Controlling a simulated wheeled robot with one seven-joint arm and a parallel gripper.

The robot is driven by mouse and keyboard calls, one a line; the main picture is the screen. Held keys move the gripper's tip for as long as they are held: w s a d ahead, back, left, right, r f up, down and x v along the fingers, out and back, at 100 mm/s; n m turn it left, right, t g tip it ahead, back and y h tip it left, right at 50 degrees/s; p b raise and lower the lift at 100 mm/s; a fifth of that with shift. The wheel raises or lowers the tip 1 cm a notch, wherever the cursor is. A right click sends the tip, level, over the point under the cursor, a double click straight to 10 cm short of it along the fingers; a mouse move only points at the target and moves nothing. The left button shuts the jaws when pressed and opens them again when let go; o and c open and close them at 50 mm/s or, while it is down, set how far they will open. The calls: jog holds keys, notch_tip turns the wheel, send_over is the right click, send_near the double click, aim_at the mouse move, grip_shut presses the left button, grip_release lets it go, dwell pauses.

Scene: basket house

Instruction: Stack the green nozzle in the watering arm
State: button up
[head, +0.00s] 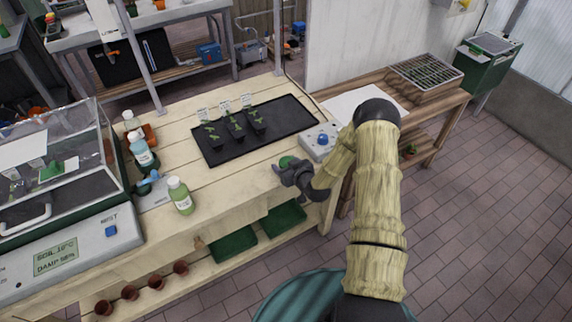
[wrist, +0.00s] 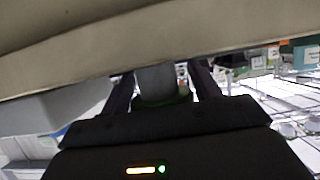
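My gripper (head: 284,173) is at the front right edge of the wooden bench, low over its top. A small round green piece (head: 287,161), which looks like the green nozzle, shows right beside the fingertips. In the wrist view my gripper (wrist: 160,88) has its two dark fingers apart. A grey rounded piece (wrist: 156,80) and a green part (wrist: 165,101) show between them. Whether the fingers press on these is not clear. I cannot pick out the watering arm with certainty.
A black tray (head: 215,155) with several labelled seedlings lies on the bench. A grey control box (head: 321,139) with a blue knob stands to the right of the gripper. A green bottle (head: 181,198) and a glass-topped propagator (head: 88,237) are to the left.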

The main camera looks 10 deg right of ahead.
jog(key=shift+o, duration=1.1)
jog(key=shift+r, duration=0.15)
jog(key=b+v, duration=0.1)
jog(key=v, duration=1.1)
jog(key=shift+b, duration=0.4)
jog(key=shift+r, duration=0.1)
